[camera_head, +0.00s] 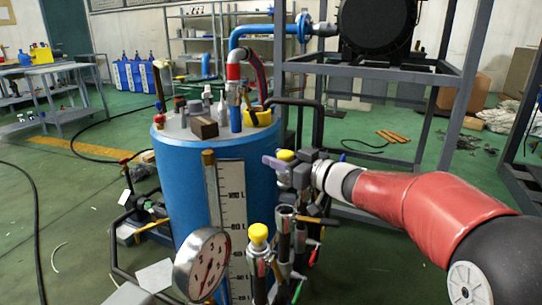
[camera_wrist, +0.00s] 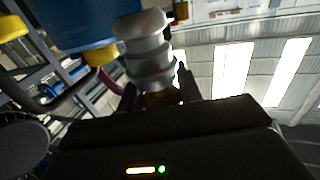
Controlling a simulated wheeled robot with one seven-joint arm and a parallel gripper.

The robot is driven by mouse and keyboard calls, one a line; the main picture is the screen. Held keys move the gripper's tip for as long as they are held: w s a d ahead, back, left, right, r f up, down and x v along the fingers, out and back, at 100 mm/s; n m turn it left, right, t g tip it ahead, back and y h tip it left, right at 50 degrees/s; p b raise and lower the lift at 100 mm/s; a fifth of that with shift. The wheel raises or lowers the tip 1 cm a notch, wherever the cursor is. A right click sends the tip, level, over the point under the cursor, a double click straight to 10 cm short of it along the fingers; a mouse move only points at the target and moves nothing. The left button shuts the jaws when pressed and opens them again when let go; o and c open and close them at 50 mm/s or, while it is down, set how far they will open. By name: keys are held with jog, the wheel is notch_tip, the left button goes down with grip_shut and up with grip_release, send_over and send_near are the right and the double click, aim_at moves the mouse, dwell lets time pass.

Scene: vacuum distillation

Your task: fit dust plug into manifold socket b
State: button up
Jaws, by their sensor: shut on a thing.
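My gripper (camera_head: 292,172) reaches in from the right in the head view, beside the blue tank and above the manifold. In the wrist view its dark fingers (camera_wrist: 160,90) are shut on a small yellow-brown piece (camera_wrist: 160,98), seemingly the dust plug. A silver ridged body (camera_wrist: 147,50) shows just beyond it; I cannot tell whether the two are joined. A yellow cap (camera_head: 286,155) shows at the gripper in the head view. The manifold's upright metal sockets (camera_head: 285,220) stand below, and one carries another yellow cap (camera_head: 258,233). I cannot tell which socket is b.
The blue tank (camera_head: 180,165) with fittings on its lid stands left of my gripper. A pressure gauge (camera_head: 202,264) and a white scale (camera_head: 232,205) are in front of it. A grey steel frame (camera_head: 380,75) rises behind.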

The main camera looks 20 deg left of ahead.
aim_at(281, 180)
jog(key=shift+d+r+p, duration=0.15)
jog(key=shift+d+p, duration=0.05)
jog(key=shift+p, duration=0.15)
jog(key=shift+f+b, duration=1.9)
jog(key=shift+f, duration=1.1)
jog(key=shift+s+p, duration=0.1)
jog(key=shift+p, duration=0.65)
jog(key=shift+f+b, duration=1.45)
jog(key=shift+f, duration=0.75)
jog(key=o, duration=1.1)
jog(key=shift+o, duration=0.2)
jog(key=v, duration=0.7)
jog(key=shift+d, duration=0.4)
jog(key=shift+s, duration=0.1)
